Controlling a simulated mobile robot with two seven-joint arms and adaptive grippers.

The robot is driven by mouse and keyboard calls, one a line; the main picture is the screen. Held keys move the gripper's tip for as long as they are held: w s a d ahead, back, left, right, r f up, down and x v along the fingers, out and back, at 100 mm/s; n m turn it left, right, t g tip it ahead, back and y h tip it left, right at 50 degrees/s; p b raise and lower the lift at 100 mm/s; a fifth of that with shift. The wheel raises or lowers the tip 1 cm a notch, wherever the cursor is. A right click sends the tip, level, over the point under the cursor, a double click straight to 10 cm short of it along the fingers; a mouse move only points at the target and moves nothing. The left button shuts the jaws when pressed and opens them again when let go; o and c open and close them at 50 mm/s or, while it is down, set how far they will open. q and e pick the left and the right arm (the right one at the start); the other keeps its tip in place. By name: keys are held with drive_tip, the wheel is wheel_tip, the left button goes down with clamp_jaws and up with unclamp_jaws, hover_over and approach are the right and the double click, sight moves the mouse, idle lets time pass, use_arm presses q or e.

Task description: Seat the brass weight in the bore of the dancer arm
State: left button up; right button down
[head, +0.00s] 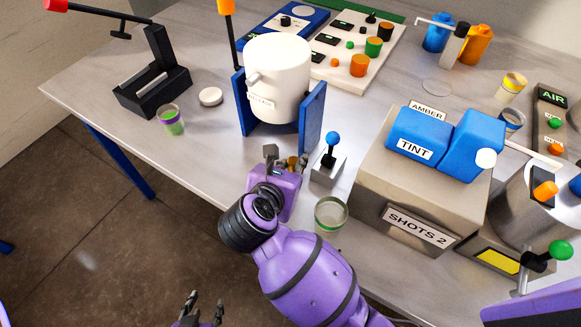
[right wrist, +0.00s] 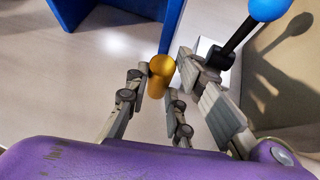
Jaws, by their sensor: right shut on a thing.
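The brass weight (right wrist: 159,76) is a small golden cylinder with a rounded top, between the fingertips of my right gripper (right wrist: 160,92). In the head view my right gripper (head: 284,164) is over the table's front part, just in front of the blue stand, and the weight (head: 292,162) shows as a small brass spot there. The right gripper is shut on it. My left gripper (head: 204,311) is at the bottom edge, low in front of the table, its dark fingers apart and empty. I cannot tell which part is the dancer arm, and no bore is visible.
A white pot (head: 278,80) sits in the blue stand (head: 312,118).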

drive_tip(key=shift+f, duration=0.25)
drive_tip(key=c, duration=1.8)
unclamp_jaws()
drive_tip(key=shift+c, duration=0.2)
drive_tip(key=o, duration=0.3)
use_arm(q)
drive_tip(key=shift+s+a+f, duration=0.25)
drive_tip(key=shift+s+f, duration=0.05)
drive_tip(key=shift+s, duration=0.1)
use_arm(e)
drive_tip(key=shift+r, duration=0.1)
